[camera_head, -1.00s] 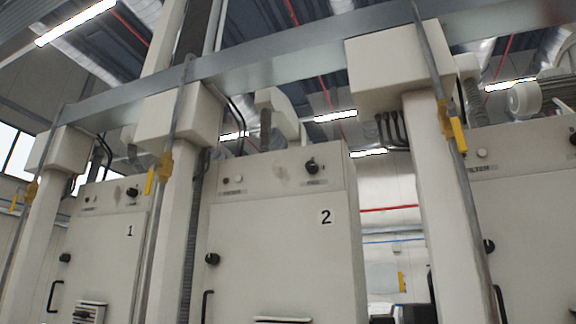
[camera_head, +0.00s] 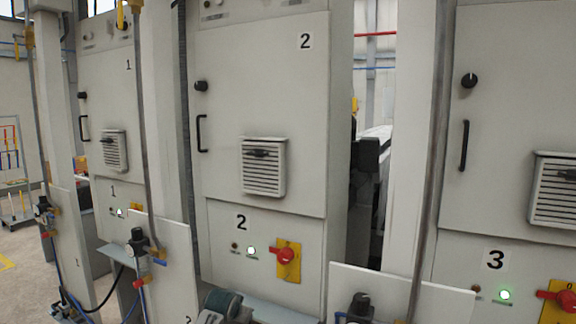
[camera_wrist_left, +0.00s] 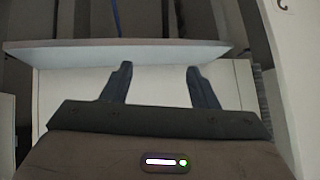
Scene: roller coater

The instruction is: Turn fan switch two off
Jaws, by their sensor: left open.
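Cabinet 2 (camera_head: 262,110) stands in the middle of the head view. Its lower panel carries a red rotary switch (camera_head: 286,256) on a yellow plate, beside a lit green-white lamp (camera_head: 251,250) and a small dark lamp (camera_head: 235,246). A black knob (camera_head: 201,86) sits higher on its left edge. Which control is the fan switch is not readable. My left gripper (camera_wrist_left: 158,77) is open and empty in the left wrist view, with a pale flat panel behind its fingers. It is not clearly seen in the head view. My right gripper is not in view.
Cabinet 1 (camera_head: 103,75) is at left and cabinet 3 (camera_head: 505,120) at right, with a similar red switch (camera_head: 563,299). Low white panels (camera_head: 165,262) with valves and hoses stand in front. A teal, rounded object (camera_head: 222,303) is at the bottom. Open floor shows at lower left.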

